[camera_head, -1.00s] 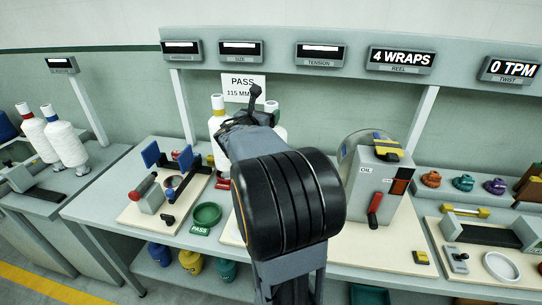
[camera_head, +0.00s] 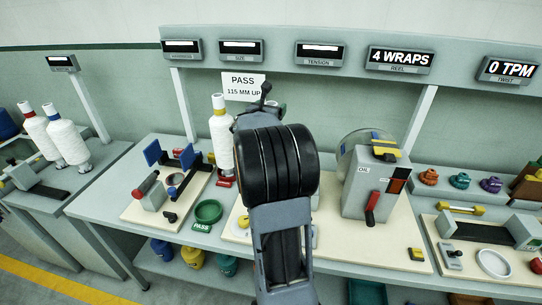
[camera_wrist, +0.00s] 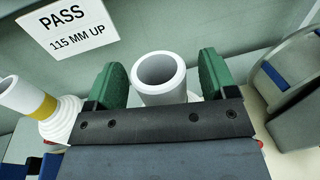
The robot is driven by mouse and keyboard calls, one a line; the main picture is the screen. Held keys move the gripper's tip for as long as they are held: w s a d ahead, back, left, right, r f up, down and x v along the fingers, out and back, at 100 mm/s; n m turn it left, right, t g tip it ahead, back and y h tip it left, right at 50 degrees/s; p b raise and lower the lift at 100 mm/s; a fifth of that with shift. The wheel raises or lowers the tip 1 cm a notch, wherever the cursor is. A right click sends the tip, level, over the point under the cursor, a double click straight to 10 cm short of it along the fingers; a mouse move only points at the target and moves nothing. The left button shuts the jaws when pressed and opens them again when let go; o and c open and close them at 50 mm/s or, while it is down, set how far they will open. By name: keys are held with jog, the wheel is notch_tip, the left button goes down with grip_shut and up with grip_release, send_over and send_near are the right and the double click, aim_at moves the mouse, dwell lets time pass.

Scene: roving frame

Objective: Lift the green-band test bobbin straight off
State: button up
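In the wrist view, a white tube top (camera_wrist: 160,72) with a hollow round mouth stands between the two green finger pads of my gripper (camera_wrist: 165,82). The pads are apart, one on each side of it, and a small gap shows at its right. The tube's lower part and any green band are hidden behind the dark gripper bar. A yellow-band bobbin (camera_wrist: 34,103) with white yarn stands left of my gripper; it also shows in the head view (camera_head: 221,140). In the head view my arm covers the bobbin between the pads.
A sign (camera_head: 243,85) reads PASS, 115 MM UP, on the wall behind. A green dish (camera_head: 208,212) with a PASS label lies left on the bench. A grey machine with a red handle (camera_head: 372,205) stands close on the right. A display (camera_head: 401,60) reads 4 WRAPS.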

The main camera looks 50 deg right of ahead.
grip_shut()
dwell(0.6)
jog(key=shift+r, duration=0.15)
